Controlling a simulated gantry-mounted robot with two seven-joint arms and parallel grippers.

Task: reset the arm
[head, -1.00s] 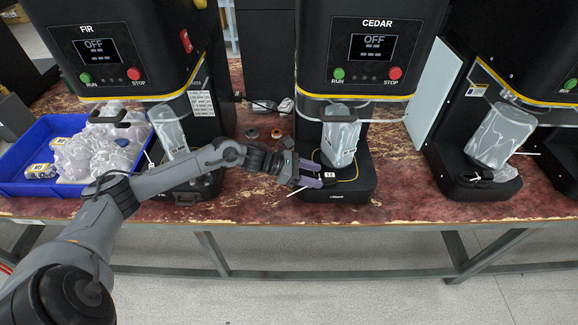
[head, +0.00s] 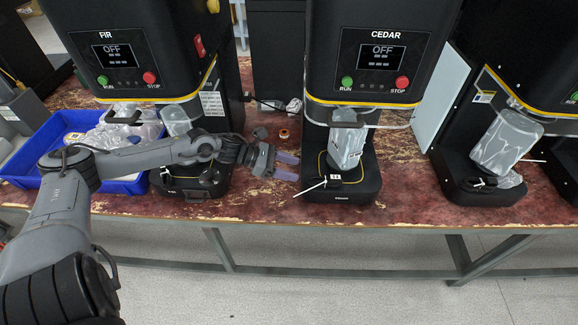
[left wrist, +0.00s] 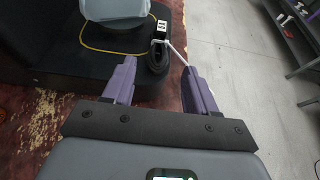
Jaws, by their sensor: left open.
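My left gripper (head: 287,166) is open and empty, with purple fingers, just left of the CEDAR machine's black base (head: 352,190) in the head view. In the left wrist view its two fingers (left wrist: 158,88) are spread apart. A black padlock-like piece (left wrist: 157,58) with a small number tag and a white tie lies beyond the fingertips on the base's edge; the fingers do not hold it. My left arm reaches in from the left, across the front of the FIR machine (head: 125,62). My right gripper is not in view.
The CEDAR machine (head: 380,62) reads OFF, with a clear bagged container (head: 346,145) on its base. Another bagged container (head: 506,140) stands at the right machine. A blue tray (head: 28,162) with bagged items is at left. Small rings (head: 284,134) lie on the worn red bench (head: 250,203).

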